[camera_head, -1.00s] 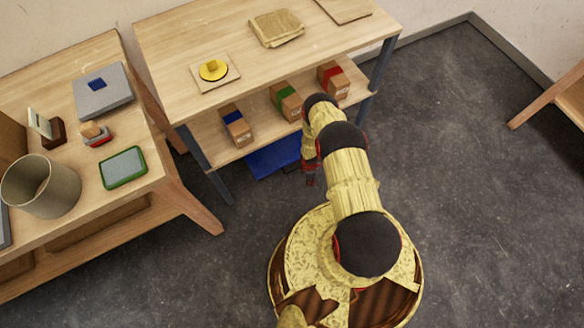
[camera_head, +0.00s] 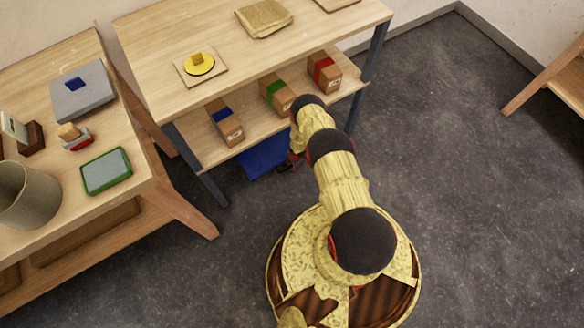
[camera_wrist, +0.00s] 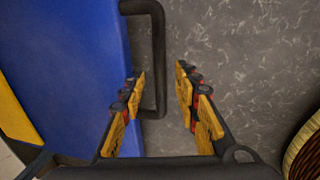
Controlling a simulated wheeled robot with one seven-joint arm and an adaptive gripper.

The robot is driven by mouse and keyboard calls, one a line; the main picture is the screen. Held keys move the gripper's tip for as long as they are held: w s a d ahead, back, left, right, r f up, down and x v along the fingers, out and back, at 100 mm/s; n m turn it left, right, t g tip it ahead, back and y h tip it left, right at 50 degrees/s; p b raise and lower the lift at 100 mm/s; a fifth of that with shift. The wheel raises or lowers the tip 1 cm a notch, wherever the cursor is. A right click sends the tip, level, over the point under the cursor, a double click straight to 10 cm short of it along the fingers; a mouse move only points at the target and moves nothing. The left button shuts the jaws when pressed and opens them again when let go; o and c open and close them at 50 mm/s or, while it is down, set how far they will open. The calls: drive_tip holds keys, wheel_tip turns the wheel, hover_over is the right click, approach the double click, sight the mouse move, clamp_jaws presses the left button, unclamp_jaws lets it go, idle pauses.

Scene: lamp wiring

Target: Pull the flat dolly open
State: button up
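The flat dolly (camera_head: 262,160) is a blue slab low under the two-tier shelf, with only part of its front showing in the head view. In the wrist view its blue top (camera_wrist: 65,70) fills the left side. A black U-shaped handle (camera_wrist: 157,45) sticks out from its right edge. My gripper (camera_wrist: 160,78) is open, with one finger on each side of the handle's outer bar as seen from the wrist. Clear gaps show beside the bar, and how deep the bar sits between the fingers is hard to tell. In the head view my gripper (camera_head: 288,164) is small and partly hidden by my arm.
The wooden shelf (camera_head: 150,45) stands over the dolly, with several boxes on its lower board (camera_head: 208,155). Its dark legs (camera_head: 205,178) flank the dolly. A wooden table (camera_head: 130,205) stands at left. Grey floor (camera_head: 440,150) is open to the right.

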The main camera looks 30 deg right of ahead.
drive_tip(key=shift+w+f+b, duration=0.1)
drive_tip(key=shift+f+b, duration=0.2)
drive_tip(key=shift+f, duration=0.25)
drive_tip(key=shift+c, duration=1.3)
clamp_jaws()
